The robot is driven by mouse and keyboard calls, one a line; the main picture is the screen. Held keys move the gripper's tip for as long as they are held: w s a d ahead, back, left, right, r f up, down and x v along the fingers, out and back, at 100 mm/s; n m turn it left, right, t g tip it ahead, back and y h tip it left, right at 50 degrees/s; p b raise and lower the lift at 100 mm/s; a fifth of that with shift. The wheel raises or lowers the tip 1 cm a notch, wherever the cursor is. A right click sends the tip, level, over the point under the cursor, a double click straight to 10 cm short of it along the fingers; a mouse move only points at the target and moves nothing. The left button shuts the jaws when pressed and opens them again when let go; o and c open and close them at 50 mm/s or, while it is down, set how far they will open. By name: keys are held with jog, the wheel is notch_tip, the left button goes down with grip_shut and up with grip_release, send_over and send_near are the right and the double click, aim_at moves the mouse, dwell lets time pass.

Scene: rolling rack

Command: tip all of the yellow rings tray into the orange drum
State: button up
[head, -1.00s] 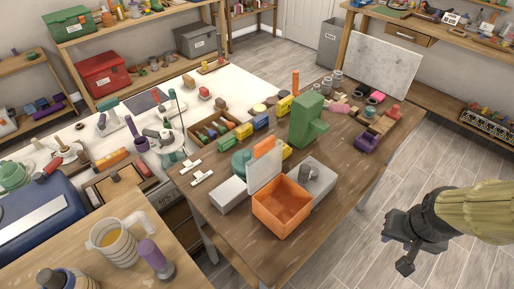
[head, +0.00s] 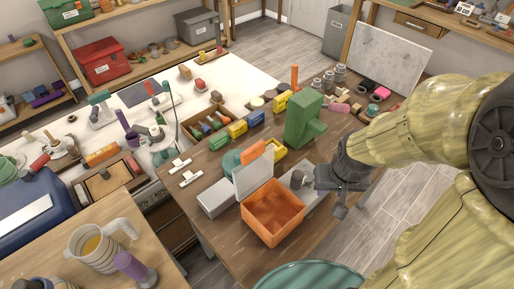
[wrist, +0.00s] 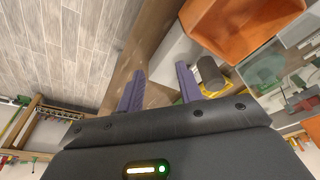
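An open, square-sided orange container (head: 272,212) stands near the table's front edge; it seems to be the orange drum. It also shows at the top right of the wrist view (wrist: 232,28). A small yellow tray (head: 279,157) sits behind it, partly hidden by a pale upright panel; I cannot make out rings in it. A yellow piece (wrist: 213,89) shows behind a grey cylinder in the wrist view. My gripper (wrist: 161,70) is open and empty, its purple fingers apart. In the head view my gripper (head: 322,181) is right of the orange container, near the grey cylinder.
The grey cylinder (head: 297,178) stands close beside my right finger in the wrist view. The pale panel (head: 253,174) rises behind the orange container. A green block-shaped thing (head: 303,120) stands farther back. Bare wood (head: 222,240) lies left of the container.

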jog(key=shift+w+a, duration=0.1)
jog(key=shift+w, duration=0.25)
notch_tip(320, 180, up, 4)
jog(key=m+g, duration=0.3)
jog(key=m, duration=0.6)
send_over(280, 148)
jog(key=shift+w+a+f+b, duration=0.1)
jog(key=shift+f+b, duration=0.1)
jog(key=shift+b, duration=0.2)
notch_tip(280, 148, down, 12)
jog(key=shift+f+p, duration=0.1)
jog(key=shift+p, duration=0.85)
